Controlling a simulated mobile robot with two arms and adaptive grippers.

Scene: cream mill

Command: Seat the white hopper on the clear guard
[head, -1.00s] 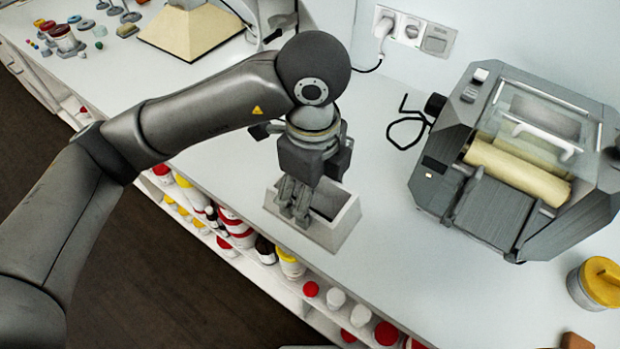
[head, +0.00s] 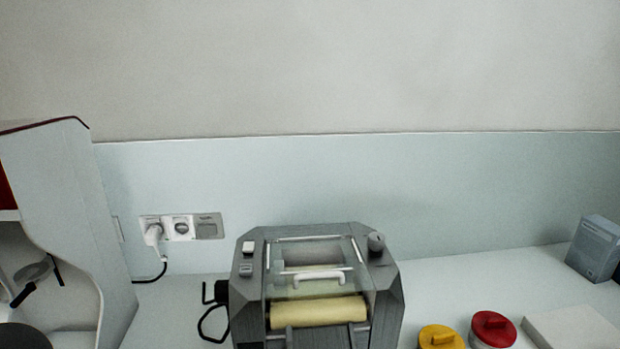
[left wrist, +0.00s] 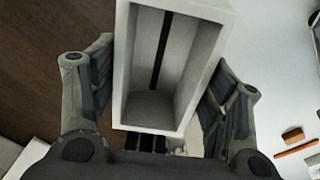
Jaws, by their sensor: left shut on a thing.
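The white hopper (left wrist: 185,70) fills the middle of the left wrist view, its open top towards the camera and a dark slot inside. My left gripper (left wrist: 162,95) is shut on it, one finger along each side. The hopper is not in the head view now. The clear guard (head: 320,290) lies on top of the grey mill (head: 385,290), above the cream roller (head: 318,312), with a white handle across it. No hopper sits on the guard. The mill's lower front is cut off by the picture edge. My right gripper is in neither view.
Yellow-lidded (head: 440,338) and red-lidded (head: 493,328) jars stand right of the mill, with a white slab (head: 572,330) and a grey box (head: 597,248) beyond. The wall with sockets (head: 180,228) is behind.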

